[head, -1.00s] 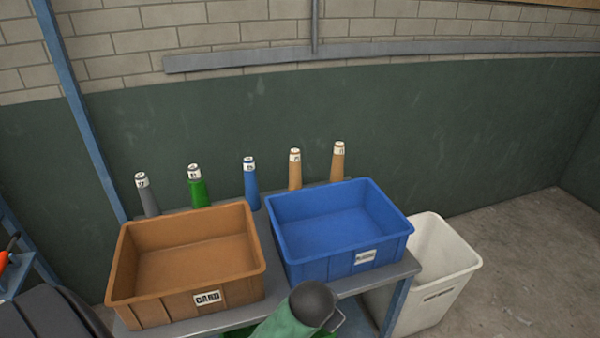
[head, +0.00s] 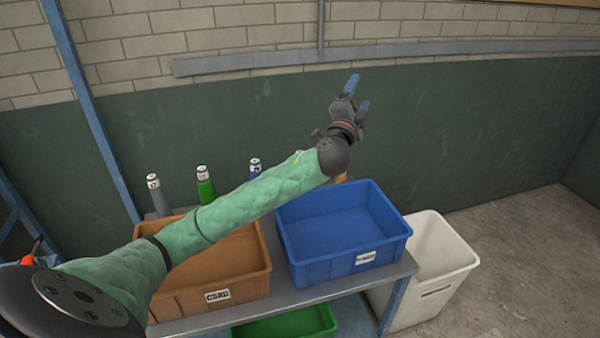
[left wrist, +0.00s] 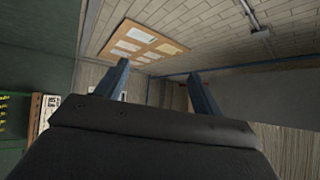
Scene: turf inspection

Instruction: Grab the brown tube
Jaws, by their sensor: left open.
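Only a small lower part of a tan-brown tube (head: 341,178) shows behind the blue bin, under my left wrist in the head view. My left forearm hides the rest of it and the other tan tube. My left gripper (head: 358,95) is open and empty, raised above and beyond the blue bin in front of the green wall. Its two blue fingers stand apart in the left wrist view (left wrist: 158,72), with no tube between them. My right gripper is not in view.
A grey tube (head: 158,195), a green tube (head: 205,187) and a blue tube (head: 255,169) stand behind the brown bin (head: 235,298). The blue bin (head: 330,270) is beside it on the table. A white bin (head: 432,285) stands at right, and a green bin (head: 300,325) below.

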